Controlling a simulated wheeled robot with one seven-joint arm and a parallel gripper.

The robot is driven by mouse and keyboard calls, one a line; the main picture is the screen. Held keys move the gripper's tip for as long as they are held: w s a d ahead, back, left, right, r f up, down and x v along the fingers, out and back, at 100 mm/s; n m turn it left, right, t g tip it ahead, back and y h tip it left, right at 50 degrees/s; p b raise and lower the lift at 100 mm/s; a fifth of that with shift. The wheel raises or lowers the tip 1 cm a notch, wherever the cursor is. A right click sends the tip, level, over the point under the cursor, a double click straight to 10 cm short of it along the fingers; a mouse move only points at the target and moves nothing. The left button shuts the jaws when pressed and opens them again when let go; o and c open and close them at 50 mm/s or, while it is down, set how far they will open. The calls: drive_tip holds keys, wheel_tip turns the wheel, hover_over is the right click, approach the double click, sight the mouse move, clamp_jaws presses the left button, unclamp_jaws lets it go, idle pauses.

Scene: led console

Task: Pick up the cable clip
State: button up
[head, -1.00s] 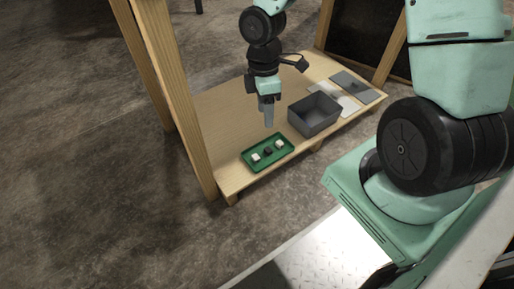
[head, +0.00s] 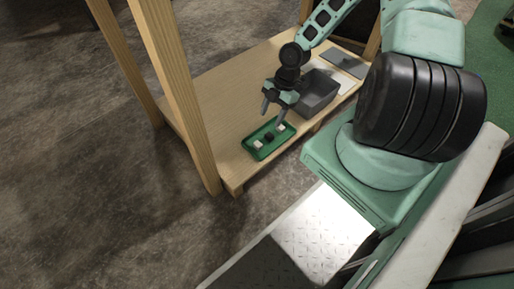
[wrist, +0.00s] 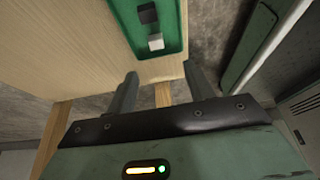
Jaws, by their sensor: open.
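A green tray (head: 252,150) lies near the front edge of the wooden table and holds two small white pieces and a dark one. The dark piece (head: 269,136) sits between the white pieces (head: 258,145) and (head: 280,128); it may be the cable clip, but its shape is too small to tell. My gripper (head: 271,116) is open and empty above the tray's far side. In the wrist view my spread fingers (wrist: 160,72) point toward the tray (wrist: 126,22), where the dark piece (wrist: 148,13) and one white piece (wrist: 156,42) show beyond the fingertips.
A wooden post (head: 178,95) rises at the table's left. The tabletop (head: 225,100) left of the tray is bare.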

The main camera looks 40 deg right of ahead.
drive_tip(key=b, duration=0.4)
hover_over(258, 144)
drive_tip(key=d, duration=0.3)
drive_tip(key=f, duration=0.7)
drive_tip(key=shift+s, duration=0.3)
drive_tip(key=b+x, duration=0.5)
drive_tip(key=shift+w+a+f, duration=0.1)
drive_tip(key=shift+w+a, duration=0.1)
drive_tip(key=shift+w, duration=0.2)
drive_tip(key=c, duration=1)
